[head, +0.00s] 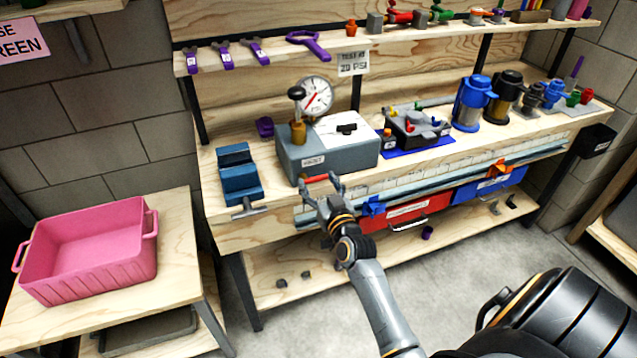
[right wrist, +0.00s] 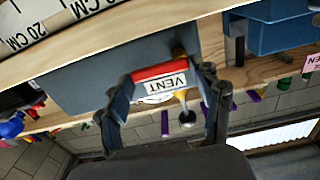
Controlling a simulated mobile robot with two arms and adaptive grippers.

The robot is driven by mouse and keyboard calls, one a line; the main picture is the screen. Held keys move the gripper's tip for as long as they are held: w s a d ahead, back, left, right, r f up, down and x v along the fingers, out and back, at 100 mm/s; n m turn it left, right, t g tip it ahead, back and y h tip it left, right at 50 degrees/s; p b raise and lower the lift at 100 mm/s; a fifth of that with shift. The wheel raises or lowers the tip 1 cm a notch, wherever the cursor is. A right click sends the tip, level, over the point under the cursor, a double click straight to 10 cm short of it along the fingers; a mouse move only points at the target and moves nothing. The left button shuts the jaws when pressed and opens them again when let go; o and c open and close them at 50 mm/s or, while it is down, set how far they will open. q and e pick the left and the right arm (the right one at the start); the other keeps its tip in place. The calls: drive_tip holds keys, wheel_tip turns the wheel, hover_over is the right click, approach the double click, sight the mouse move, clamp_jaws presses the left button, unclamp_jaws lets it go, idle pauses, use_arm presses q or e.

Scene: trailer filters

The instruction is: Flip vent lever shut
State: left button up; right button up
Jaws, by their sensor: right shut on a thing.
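The grey test box (head: 330,155) stands on the workbench with a round pressure gauge (head: 315,97) and a black-knobbed post (head: 297,110) on top. The red vent lever (head: 317,178) is at the box's lower front edge. It also shows in the right wrist view (right wrist: 160,71), lying roughly level across the picture beside a white VENT label (right wrist: 165,82). My right gripper (head: 319,180) is at the lever, its two fingers at the lever's two ends, shut on it. The fingers partly hide the lever's ends. My left gripper is not in view.
A blue vise (head: 240,180) stands just left of the box. A black tray on a blue mat (head: 418,140) and blue and black filter housings (head: 470,105) are to the right. A ruler strip runs along the bench front. A pink bin (head: 90,250) sits on the left table.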

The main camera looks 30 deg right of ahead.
drive_tip(key=o, duration=1.2)
drive_tip(key=shift+c, duration=0.2)
drive_tip(key=shift+s, duration=0.1)
drive_tip(key=v, duration=1.2)
drive_tip(key=s+a+f+n+g+y, duration=0.1)
drive_tip(key=a+f+g+y, duration=0.15)
drive_tip(key=f, duration=0.75)
drive_tip(key=s+a+f+g+y, duration=0.1)
drive_tip(key=a+f+g, duration=0.15)
drive_tip(key=f, duration=0.65)
drive_tip(key=s+a+f+n+g+y+p, duration=0.1)
drive_tip(key=s+a+f+g, duration=0.15)
drive_tip(key=s+f, duration=0.4)
drive_tip(key=s+a+f+n+g, duration=0.1)
drive_tip(key=s+a+f, duration=0.2)
drive_tip(key=f, duration=0.7)
drive_tip(key=s+f+g, duration=0.2)
drive_tip(key=s+f, duration=0.3)
drive_tip(key=s, duration=0.4)
drive_tip(key=s+f+n+g, duration=0.1)
drive_tip(key=s+f+g, duration=0.2)
drive_tip(key=s, duration=0.6)
drive_tip(key=s+f+n+g, duration=0.1)
drive_tip(key=s+f+g, duration=0.2)
drive_tip(key=s+f, duration=0.3)
drive_tip(key=s, duration=0.4)
drive_tip(key=shift+f+p, duration=0.35)
drive_tip(key=shift+p, duration=0.05)
